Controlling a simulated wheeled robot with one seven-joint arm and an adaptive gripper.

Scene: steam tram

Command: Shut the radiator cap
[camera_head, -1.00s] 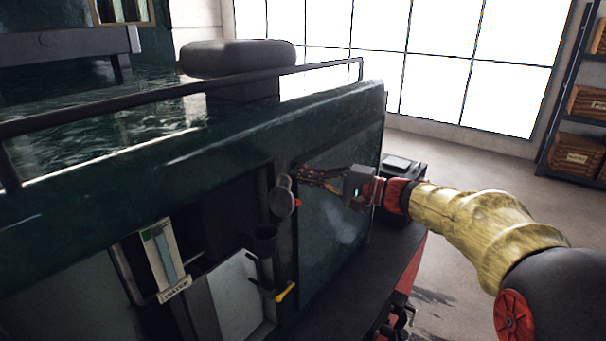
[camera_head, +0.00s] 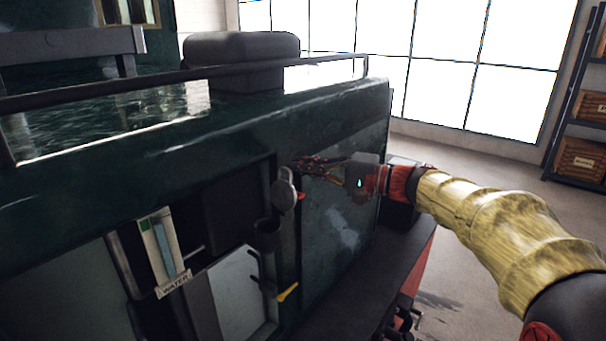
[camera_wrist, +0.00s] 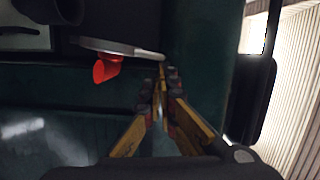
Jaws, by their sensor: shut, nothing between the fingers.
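The radiator cap (camera_head: 284,193) is a round grey disc with a red knob (camera_head: 300,197). It stands open, tipped up on edge above the dark filler pipe (camera_head: 266,236) in the recess of the green tram side. In the wrist view the cap (camera_wrist: 120,47) is nearly edge-on, with its red knob (camera_wrist: 106,69) below it. My gripper (camera_head: 302,165) is shut and empty beside the cap's upper right edge. In the wrist view the fingertips (camera_wrist: 162,80) are close to the cap's right end; I cannot tell whether they touch.
A yellow-handled lever (camera_head: 287,292) is below the pipe. A gauge marked WATER (camera_head: 162,256) is to the left. A handrail (camera_head: 200,75) runs along the tank top above. A dark ledge (camera_head: 375,275) lies below right. Open floor and a crate shelf (camera_head: 575,130) are farther right.

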